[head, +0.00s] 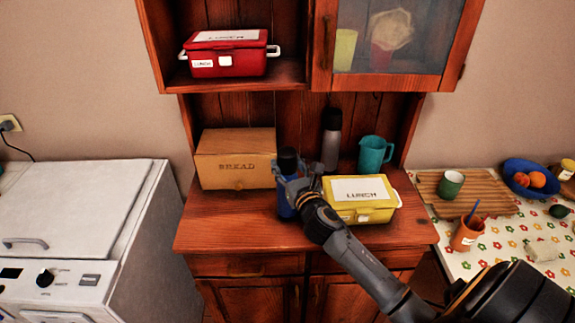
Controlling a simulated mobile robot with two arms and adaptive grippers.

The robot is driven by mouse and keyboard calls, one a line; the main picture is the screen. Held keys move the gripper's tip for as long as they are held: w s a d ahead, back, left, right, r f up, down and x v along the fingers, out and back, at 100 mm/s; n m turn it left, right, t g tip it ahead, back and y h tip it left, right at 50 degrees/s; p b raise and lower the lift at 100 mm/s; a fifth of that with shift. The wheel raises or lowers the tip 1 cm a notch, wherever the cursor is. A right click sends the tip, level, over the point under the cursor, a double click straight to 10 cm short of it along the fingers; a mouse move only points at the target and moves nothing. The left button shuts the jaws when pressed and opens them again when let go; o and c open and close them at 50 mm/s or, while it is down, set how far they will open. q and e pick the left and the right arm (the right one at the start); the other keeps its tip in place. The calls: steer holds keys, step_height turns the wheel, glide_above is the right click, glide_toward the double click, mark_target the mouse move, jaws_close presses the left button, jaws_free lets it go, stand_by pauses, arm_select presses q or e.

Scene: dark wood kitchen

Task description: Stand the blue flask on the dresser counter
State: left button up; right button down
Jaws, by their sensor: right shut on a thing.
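The blue flask (286,207) with a black cap stands upright at the dresser counter (231,234), left of the yellow lunch box. My right gripper (287,182) is shut around the flask's upper body and hides part of it. The flask's base appears at the counter surface, but I cannot tell whether it touches. My left gripper is not in view.
The yellow lunch box (361,205) sits close beside my right gripper. A wooden bread box (236,158), a grey flask (331,141) and a teal jug (374,154) stand behind. The counter's front left is clear. A red lunch box (228,57) is on the shelf above.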

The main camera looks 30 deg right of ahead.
steer(key=c, duration=0.6)
jaws_free()
steer(key=shift+f, duration=0.1)
steer(key=shift+s, duration=0.25)
steer(key=b+v, duration=0.2)
steer(key=v, duration=0.9)
steer(key=shift+s+a, duration=0.2)
steer(key=shift+s, duration=0.05)
